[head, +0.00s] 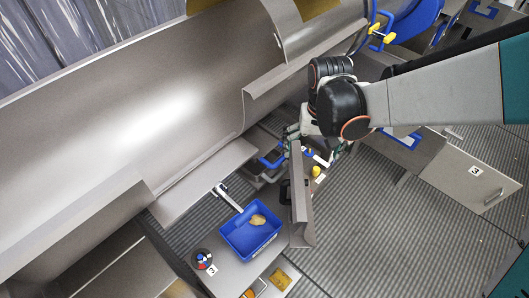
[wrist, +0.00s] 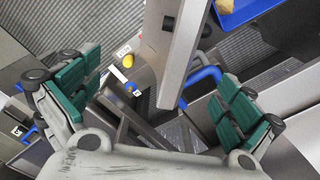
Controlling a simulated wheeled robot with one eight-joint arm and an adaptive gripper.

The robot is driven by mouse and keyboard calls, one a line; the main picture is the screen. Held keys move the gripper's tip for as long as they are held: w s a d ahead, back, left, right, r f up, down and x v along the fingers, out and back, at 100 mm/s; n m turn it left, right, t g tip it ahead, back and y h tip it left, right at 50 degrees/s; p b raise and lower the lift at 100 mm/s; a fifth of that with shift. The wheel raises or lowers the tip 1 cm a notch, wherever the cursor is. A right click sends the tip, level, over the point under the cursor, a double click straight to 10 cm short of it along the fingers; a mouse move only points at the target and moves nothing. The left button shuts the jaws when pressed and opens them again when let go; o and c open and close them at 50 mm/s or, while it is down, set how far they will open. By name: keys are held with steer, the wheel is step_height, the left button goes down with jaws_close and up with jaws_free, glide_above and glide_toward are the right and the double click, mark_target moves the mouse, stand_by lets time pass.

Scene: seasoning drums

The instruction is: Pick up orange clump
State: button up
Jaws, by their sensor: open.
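A tan-orange clump (head: 258,219) lies inside a blue tray (head: 237,247) at the lower middle of the head view. In the wrist view, part of the clump (wrist: 224,6) and the blue tray (wrist: 252,7) show at the top right edge, cut off by the frame. My gripper (head: 292,134) is above and to the right of the tray in the head view, well apart from it. In the wrist view my gripper (wrist: 162,100) has its green-padded fingers wide apart, with nothing held between them. Its fingers are partly hidden in the head view.
A grey metal panel (head: 299,197) stands upright between my gripper and the tray; it also crosses the wrist view (wrist: 178,50). A blue handle (head: 271,158) and a yellow knob (head: 316,171) are below my gripper. A round multicoloured dial (head: 202,258) is left of the tray. Ribbed floor lies right.

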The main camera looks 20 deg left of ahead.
steer(key=r, duration=0.1)
glide_above(297, 181)
step_height(297, 181, down, 8)
steer(key=b, duration=0.5)
steer(key=shift+s+a+f+b, duration=0.15)
steer(key=shift+f+b, duration=1.7)
steer(key=shift+f, duration=0.95)
steer(key=c, duration=2.3)
